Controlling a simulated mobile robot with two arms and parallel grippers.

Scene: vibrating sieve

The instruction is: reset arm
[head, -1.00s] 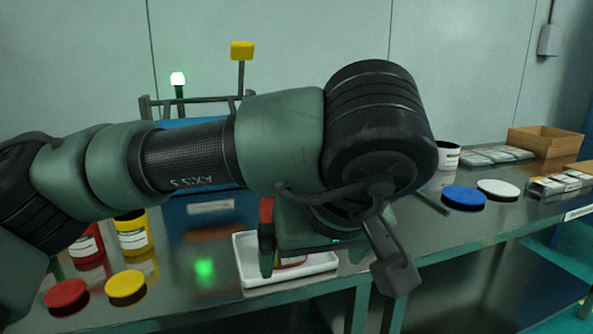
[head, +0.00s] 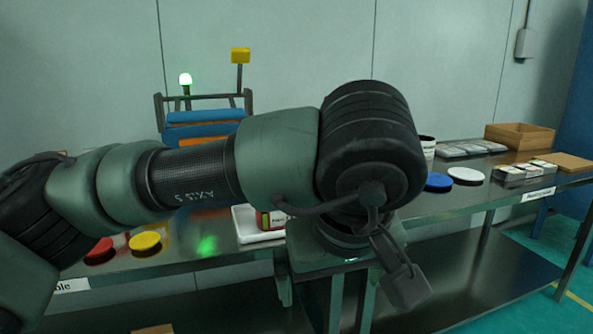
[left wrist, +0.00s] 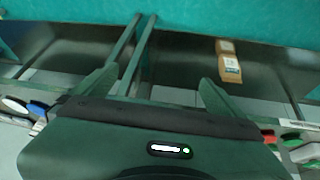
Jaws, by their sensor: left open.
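My left arm crosses the head view from the left. Its gripper (head: 325,284) hangs down in front of the table (head: 450,209), past the front edge. In the left wrist view the left gripper (left wrist: 154,90) shows its two fingers wide apart with nothing between them. A white tray (head: 244,226) stands on the table behind the gripper, partly hidden by my arm. A red and yellow labelled container (head: 265,219) shows at the tray. My right gripper is not in view.
A red lid (head: 99,250) and yellow lid (head: 145,241) lie at left. A blue lid (head: 438,182), white lid (head: 468,175) and wooden box (head: 519,137) are at right. The sieve machine (head: 205,117) stands behind my arm. A brown box (left wrist: 229,67) shows below the table.

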